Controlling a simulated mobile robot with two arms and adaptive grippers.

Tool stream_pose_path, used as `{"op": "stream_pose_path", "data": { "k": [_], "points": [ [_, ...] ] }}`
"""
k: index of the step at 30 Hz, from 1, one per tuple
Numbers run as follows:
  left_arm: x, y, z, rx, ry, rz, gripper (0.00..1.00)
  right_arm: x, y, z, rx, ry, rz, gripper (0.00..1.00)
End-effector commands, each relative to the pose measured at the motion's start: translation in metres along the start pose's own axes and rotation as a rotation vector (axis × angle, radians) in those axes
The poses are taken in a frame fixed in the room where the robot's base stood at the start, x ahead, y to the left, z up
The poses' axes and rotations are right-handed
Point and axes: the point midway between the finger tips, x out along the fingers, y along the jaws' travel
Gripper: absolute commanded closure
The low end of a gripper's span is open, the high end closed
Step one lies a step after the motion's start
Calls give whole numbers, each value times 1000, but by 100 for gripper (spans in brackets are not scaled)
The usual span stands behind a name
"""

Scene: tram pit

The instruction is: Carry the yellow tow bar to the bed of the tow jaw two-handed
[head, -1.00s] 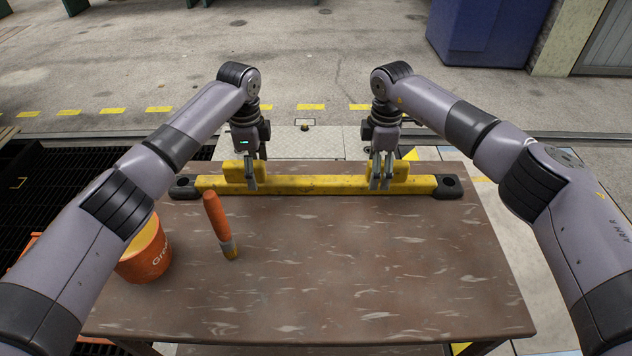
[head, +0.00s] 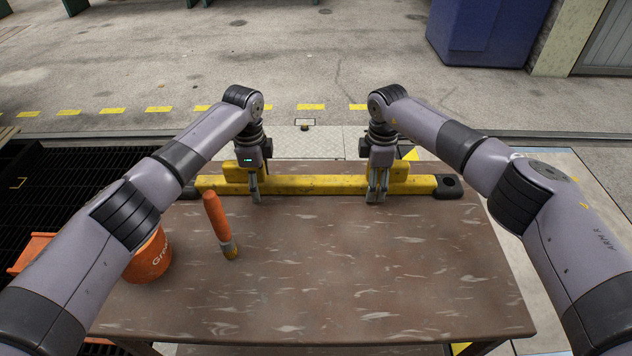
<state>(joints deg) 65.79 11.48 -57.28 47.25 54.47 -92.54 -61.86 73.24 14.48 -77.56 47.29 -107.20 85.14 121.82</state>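The yellow tow bar (head: 315,184) lies crosswise along the far edge of the brown table (head: 370,270). It has a dark eye at each end and a raised yellow block near each side. My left gripper (head: 256,196) points down at the near side of the bar by the left block; its finger gap cannot be made out. My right gripper (head: 377,197) points down at the near side by the right block, two fingers showing slightly apart. Neither visibly holds the bar. I cannot identify the tow jaw's bed.
An orange-handled tool (head: 219,225) lies on the table's left part. An orange tub (head: 150,258) stands at the left edge, partly behind my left arm. The table's middle and right are clear. A dark grating (head: 50,185) lies left, a blue container (head: 480,35) far right.

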Motion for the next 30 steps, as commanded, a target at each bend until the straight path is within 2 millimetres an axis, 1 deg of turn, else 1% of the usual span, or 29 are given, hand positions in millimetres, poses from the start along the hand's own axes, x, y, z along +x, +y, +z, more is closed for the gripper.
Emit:
{"op": "stream_pose_path", "data": {
  "k": [1,2,24,30],
  "points": [
    [0,0,0,0,0,0,48,0,0,0,0,0,0,48],
    [0,0,0,0,0,0,50,0,0,0,0,0,0,50],
    [1,2,0,0,0,7,99,1,-1,0,0,0,-5,99],
    [2,2,0,0,0,8,100,2,-2,0,0,-1,-6,100]
  ]
}}
